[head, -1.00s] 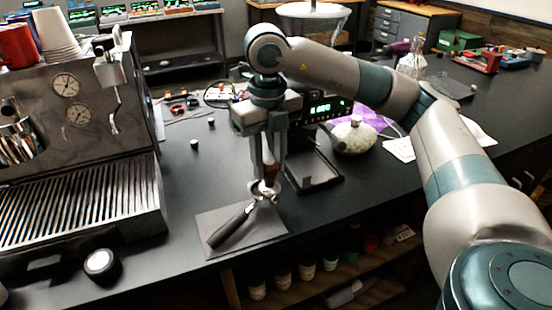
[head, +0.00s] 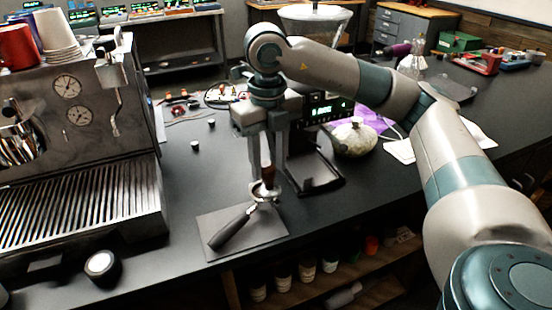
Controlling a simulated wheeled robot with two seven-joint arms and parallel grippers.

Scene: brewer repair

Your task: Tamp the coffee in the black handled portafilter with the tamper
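The portafilter lies on a grey mat (head: 268,230), its black handle (head: 232,228) pointing to the lower left and its metal basket (head: 265,192) at the upper right. My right gripper (head: 267,160) points straight down above the basket. Its fingers are closed around the reddish-brown handle of the tamper (head: 268,174). The tamper is upright, with its lower end at the basket; I cannot tell whether it presses on the coffee. The coffee is hidden. My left gripper is not in view.
A large espresso machine (head: 80,130) stands at the left, with a small round black item (head: 102,266) at its front. A grinder or scale with a lit display (head: 318,150) stands just behind my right gripper. A round pot (head: 353,138) is right of it. The counter right of the mat is clear.

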